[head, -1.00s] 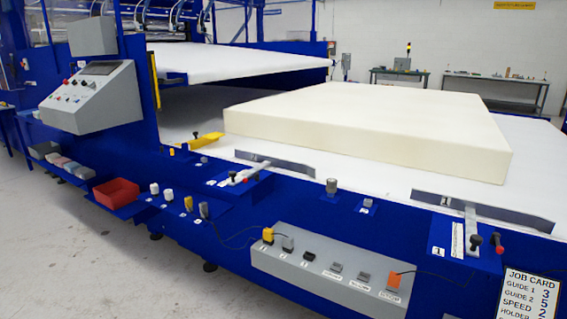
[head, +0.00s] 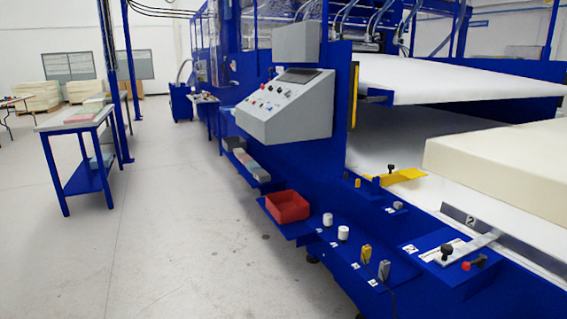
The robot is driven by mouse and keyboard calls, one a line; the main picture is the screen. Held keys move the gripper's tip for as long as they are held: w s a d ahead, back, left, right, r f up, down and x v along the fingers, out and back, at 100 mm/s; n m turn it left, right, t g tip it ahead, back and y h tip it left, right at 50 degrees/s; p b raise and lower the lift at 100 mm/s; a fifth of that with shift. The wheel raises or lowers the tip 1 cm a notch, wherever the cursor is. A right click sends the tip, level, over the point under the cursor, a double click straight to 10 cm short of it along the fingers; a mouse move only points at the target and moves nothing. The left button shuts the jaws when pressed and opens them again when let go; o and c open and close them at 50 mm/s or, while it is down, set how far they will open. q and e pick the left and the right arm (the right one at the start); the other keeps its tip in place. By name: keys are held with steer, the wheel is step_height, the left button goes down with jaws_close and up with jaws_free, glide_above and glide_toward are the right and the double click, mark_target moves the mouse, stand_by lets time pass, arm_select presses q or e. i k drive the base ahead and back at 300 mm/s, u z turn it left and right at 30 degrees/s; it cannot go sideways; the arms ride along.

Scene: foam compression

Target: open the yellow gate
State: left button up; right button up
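The yellow gate (head: 404,177) is a flat yellow bar with a black knob. It lies at the edge of the white belt, near the machine's blue upright, right of the picture's middle. A cream foam block (head: 500,168) rests on the belt to its right, apart from it. Neither of my grippers shows in the head view.
A grey control panel (head: 288,105) juts out left of the gate. Below it are a red bin (head: 287,207) and a blue ledge with white and yellow pieces. Guide 2 (head: 470,220) is at the right. A blue table (head: 78,130) stands far left; the floor between is open.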

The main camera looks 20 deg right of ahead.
mark_target(391, 178)
steer(key=u, duration=0.25)
steer(key=i, duration=2.1)
steer(key=z, duration=1.2)
steer(key=i, duration=1.1)
steer(key=z, duration=1.25)
